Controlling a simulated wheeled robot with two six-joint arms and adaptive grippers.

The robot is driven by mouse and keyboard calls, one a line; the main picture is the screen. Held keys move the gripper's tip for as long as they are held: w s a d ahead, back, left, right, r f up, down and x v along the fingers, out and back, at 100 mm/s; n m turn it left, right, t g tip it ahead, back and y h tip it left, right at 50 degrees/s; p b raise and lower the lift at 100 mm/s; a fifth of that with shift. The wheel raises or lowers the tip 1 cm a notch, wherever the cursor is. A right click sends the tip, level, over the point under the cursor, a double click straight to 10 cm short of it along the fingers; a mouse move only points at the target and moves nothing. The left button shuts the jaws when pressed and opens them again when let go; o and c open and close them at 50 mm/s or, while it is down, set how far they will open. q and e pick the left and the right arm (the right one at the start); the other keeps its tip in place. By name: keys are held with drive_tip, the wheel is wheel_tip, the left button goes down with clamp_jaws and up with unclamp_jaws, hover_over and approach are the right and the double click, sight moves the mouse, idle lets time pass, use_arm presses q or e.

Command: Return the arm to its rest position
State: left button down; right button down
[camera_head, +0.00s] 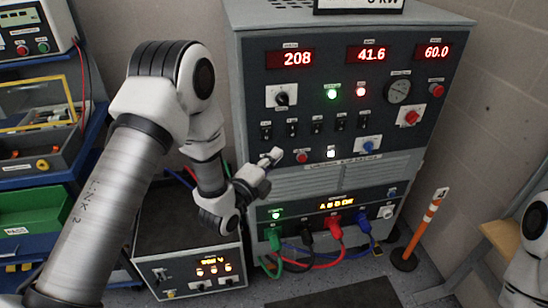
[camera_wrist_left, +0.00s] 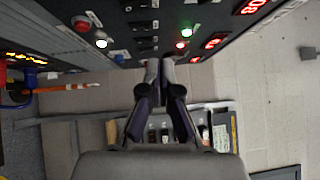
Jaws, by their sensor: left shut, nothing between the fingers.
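My left arm (camera_head: 95,210) comes in from the lower left and bends down at its elbow. My left gripper (camera_head: 275,156) is in front of the lower part of the grey cabinet's control panel (camera_head: 320,112), near the row of switches. In the left wrist view its two fingers (camera_wrist_left: 162,70) are together with nothing between them. I cannot tell whether the fingertips touch the panel. Part of my right arm (camera_head: 530,250) shows at the right edge; its gripper is out of view.
Red displays, lit lamps and knobs cover the cabinet front. Coloured cables (camera_head: 325,258) plug in below. A dark box with a lit panel (camera_head: 195,275) stands under my left arm. An orange-white post (camera_head: 422,230) stands right of the cabinet. Shelves with a green bin (camera_head: 30,215) are left.

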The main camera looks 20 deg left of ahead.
use_arm(q)
drive_tip(key=s+f+n+g+y, duration=0.1)
drive_tip(key=s+f+n+g, duration=0.3)
drive_tip(key=s+f, duration=0.6)
drive_tip(key=s+f+n+g+y, duration=0.15)
drive_tip(key=s+f+g, duration=0.4)
drive_tip(key=f, duration=0.75)
drive_tip(key=s+a+f+n+g, duration=0.1)
drive_tip(key=s+f+n+g, duration=0.2)
drive_tip(key=s+n, duration=0.5)
drive_tip(key=s+a+f+n+g+y, duration=0.1)
drive_tip(key=s+f+n+g, duration=0.2)
drive_tip(key=s, duration=1)
drive_tip(key=n+g, duration=0.3)
drive_tip(key=n, duration=0.2)
drive_tip(key=shift+f, duration=0.3)
